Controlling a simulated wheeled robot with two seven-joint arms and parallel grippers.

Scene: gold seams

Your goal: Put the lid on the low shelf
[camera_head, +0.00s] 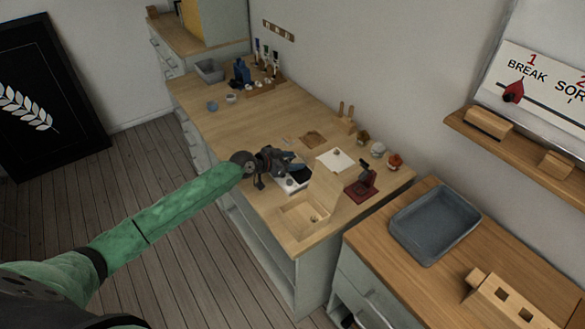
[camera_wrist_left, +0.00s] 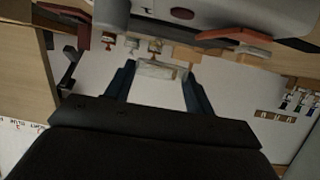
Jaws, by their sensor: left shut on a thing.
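My left gripper (camera_head: 285,163) is over the front part of the long wooden bench. In the left wrist view its two blue fingers (camera_wrist_left: 158,88) are shut on a small pale piece (camera_wrist_left: 160,69). Much of the piece is hidden, and I cannot tell whether it is the lid. A pale block with a dark top (camera_head: 293,180) lies just beneath the fingers in the head view. An open recess with a shelf (camera_head: 265,243) shows low in the bench front; most of its inside is hidden. My right gripper is not in view.
The bench top (camera_head: 225,125) is largely clear behind my gripper. A wooden box (camera_head: 305,214), a dark red stand (camera_head: 362,182) and small jars crowd its right end. A grey tray (camera_head: 435,222) lies on the right counter. A wall shelf (camera_head: 515,148) hangs above.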

